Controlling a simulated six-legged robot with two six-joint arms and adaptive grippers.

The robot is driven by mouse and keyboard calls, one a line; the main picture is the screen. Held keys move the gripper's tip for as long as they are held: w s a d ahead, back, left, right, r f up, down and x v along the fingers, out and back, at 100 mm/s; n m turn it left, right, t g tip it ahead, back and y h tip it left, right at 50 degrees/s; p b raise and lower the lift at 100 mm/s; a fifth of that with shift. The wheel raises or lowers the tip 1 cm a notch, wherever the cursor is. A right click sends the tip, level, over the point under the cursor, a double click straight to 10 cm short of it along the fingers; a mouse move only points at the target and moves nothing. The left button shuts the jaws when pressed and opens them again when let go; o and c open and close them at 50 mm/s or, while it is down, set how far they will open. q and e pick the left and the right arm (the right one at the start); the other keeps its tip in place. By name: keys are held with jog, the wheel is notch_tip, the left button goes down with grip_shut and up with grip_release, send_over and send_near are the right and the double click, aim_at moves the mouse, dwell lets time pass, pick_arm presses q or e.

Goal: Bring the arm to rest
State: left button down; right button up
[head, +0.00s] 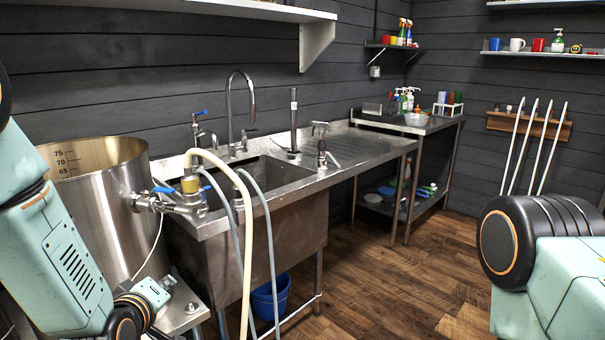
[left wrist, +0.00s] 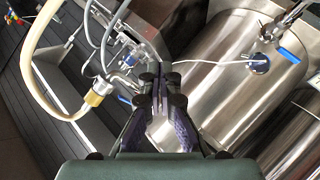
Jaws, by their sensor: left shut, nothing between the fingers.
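My left arm (head: 60,255) comes in from the left in the head view, bent downward in front of the big steel kettle (head: 105,190). Its wrist is low at the bottom edge, and the fingers are hard to make out there. In the left wrist view my left gripper (left wrist: 160,88) is shut and empty, its dark fingers close together in front of the steel vessels. My right arm (head: 545,250) shows only in part at the right edge of the head view; its gripper is out of view.
A hose (head: 240,230) with a brass fitting (head: 190,184) hangs beside the kettle, over the front of the steel sink (head: 275,180). A blue bucket (head: 270,297) stands below. A side table (head: 425,126) stands at the back. The wooden floor (head: 400,280) is clear in the middle.

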pick_arm(q)
jog(key=s+d+f+m+g+h, duration=0.1)
jog(key=s+d+f+m+g, duration=0.2)
jog(key=s+f+m+g, duration=0.85)
jog(key=s+f+g, duration=0.1)
jog(key=s+f, duration=0.5)
jog(key=s, duration=0.7)
jog(key=s+d+f+n, duration=0.1)
jog(key=s+f, duration=0.5)
jog(key=s, duration=0.7)
jog(key=shift+d+f+g, duration=0.2)
jog(key=shift+f+g, duration=0.15)
jog(key=shift+f, duration=0.05)
pick_arm(e)
jog(key=c, duration=0.4)
pick_arm(q)
jog(key=shift+a+n, duration=0.1)
jog(key=shift+n, duration=0.25)
pick_arm(e)
jog(key=shift+w+a, duration=0.15)
jog(key=shift+w, duration=0.05)
jog(key=shift+c, duration=0.4)
